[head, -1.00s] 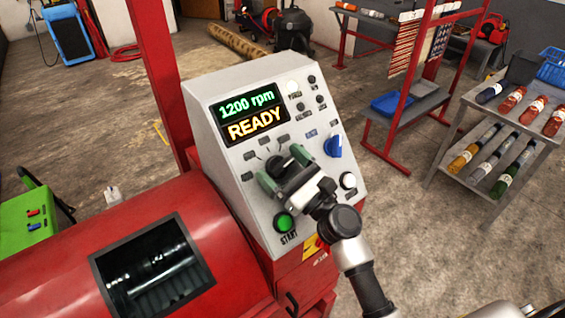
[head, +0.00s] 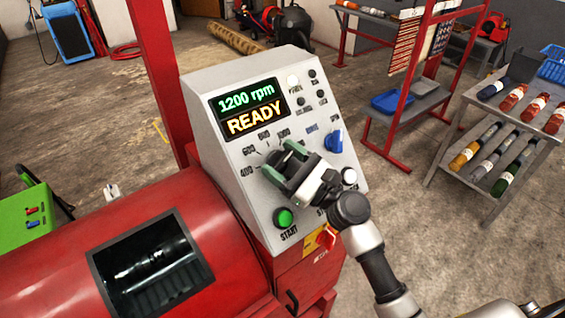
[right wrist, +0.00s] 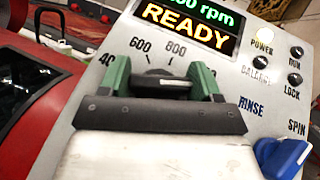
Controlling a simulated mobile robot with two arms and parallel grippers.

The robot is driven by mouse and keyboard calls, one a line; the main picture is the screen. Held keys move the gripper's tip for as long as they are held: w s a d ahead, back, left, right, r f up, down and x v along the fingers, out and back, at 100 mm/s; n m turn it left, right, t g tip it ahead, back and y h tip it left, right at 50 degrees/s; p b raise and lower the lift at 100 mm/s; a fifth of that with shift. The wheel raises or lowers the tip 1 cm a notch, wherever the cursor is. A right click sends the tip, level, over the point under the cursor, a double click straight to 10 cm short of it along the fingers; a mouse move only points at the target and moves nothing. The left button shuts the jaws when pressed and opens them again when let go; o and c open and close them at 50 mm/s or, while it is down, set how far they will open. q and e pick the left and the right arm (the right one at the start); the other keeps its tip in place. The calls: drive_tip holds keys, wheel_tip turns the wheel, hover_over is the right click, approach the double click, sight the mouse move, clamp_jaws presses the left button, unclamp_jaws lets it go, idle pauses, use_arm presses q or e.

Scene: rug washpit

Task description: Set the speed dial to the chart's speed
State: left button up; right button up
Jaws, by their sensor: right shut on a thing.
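The speed dial (right wrist: 160,84) is a dark knob on the sloped grey control panel (head: 215,82), ringed by number labels; 600 and 800 read clearly in the right wrist view. My right gripper (head: 287,167) is shut on the dial, with a green-backed finger on each side. It also shows in the right wrist view (right wrist: 172,85). The fingers hide much of the dial, and I cannot tell exactly which number it points to. The display (head: 248,109) reads 1200 rpm and READY. I cannot make out a speed chart. My left gripper is not in view.
A blue knob (head: 333,141) sits right of the dial and a green START button (head: 283,217) below it. The red drum machine (head: 60,262) fills the lower left. A bottle shelf (head: 470,200) stands at right, with bare floor before it.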

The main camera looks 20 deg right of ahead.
drive_tip(key=n+g+y, duration=0.1)
drive_tip(key=n, duration=0.1)
drive_tip(key=n+g+y+b, duration=0.1)
drive_tip(key=n+g, duration=0.1)
drive_tip(key=shift+f+g+y, duration=0.15)
drive_tip(key=shift+g+y, duration=0.15)
drive_tip(key=n+g+y+b, duration=0.1)
drive_tip(key=n+g, duration=0.6)
drive_tip(key=shift+r+n, duration=0.2)
drive_tip(key=shift+n, duration=0.1)
drive_tip(key=n+g, duration=0.1)
drive_tip(key=g, duration=0.1)
drive_tip(key=shift+n+g+h, duration=0.3)
drive_tip(key=shift+n, duration=0.1)
drive_tip(key=n+g+h+p, duration=0.1)
drive_tip(key=n+g+p, duration=0.1)
drive_tip(key=shift+r+n, duration=0.15)
drive_tip(key=shift+n, duration=0.15)
drive_tip(key=n+g+h+p, duration=0.4)
drive_tip(key=n+h+p, duration=0.1)
drive_tip(key=p, duration=0.1)
drive_tip(key=shift+p, duration=0.4)
drive_tip(key=shift+n+g+h+p, duration=0.4)
drive_tip(key=shift+n+h+p, duration=0.3)
drive_tip(key=shift+h+p, duration=0.45)
drive_tip(key=shift+s+f+n+h+p, duration=0.1)
drive_tip(key=shift+f+n+h+p, duration=0.15)
drive_tip(key=shift+f+n+p, duration=0.1)
